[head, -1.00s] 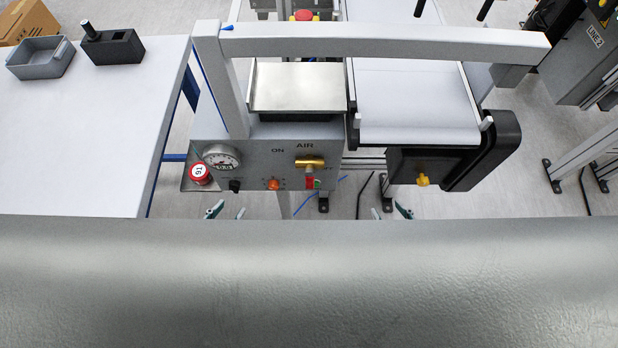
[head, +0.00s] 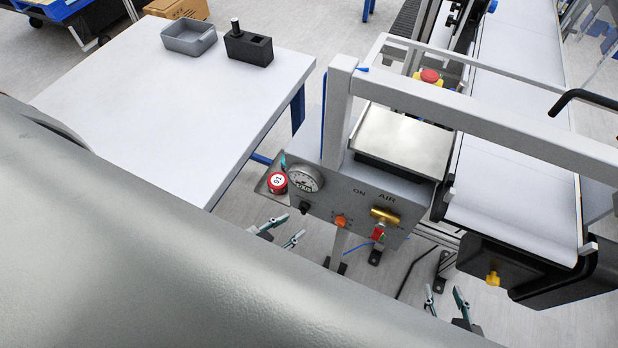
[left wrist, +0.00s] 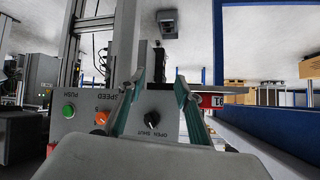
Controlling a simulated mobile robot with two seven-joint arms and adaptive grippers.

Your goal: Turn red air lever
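The red air lever (head: 378,232) hangs from a brass valve (head: 384,215) under the word AIR on a grey control panel (head: 348,205). Its red handle points down, with a bit of green beside it. My left gripper (head: 280,233) is open and empty, in front of the panel's left lower side and left of the lever. In the left wrist view, my left fingers (left wrist: 160,88) stand apart before a panel face with a black knob (left wrist: 152,118); I cannot make out the lever there. My right gripper (head: 446,300) is open and empty, below and right of the lever, touching nothing visible.
The panel also bears a gauge (head: 305,178), a red round knob (head: 277,183) and an orange knob (head: 341,221). A white table (head: 190,120) is at left and a conveyor (head: 510,205) at right. A white frame bar (head: 480,120) crosses above the panel.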

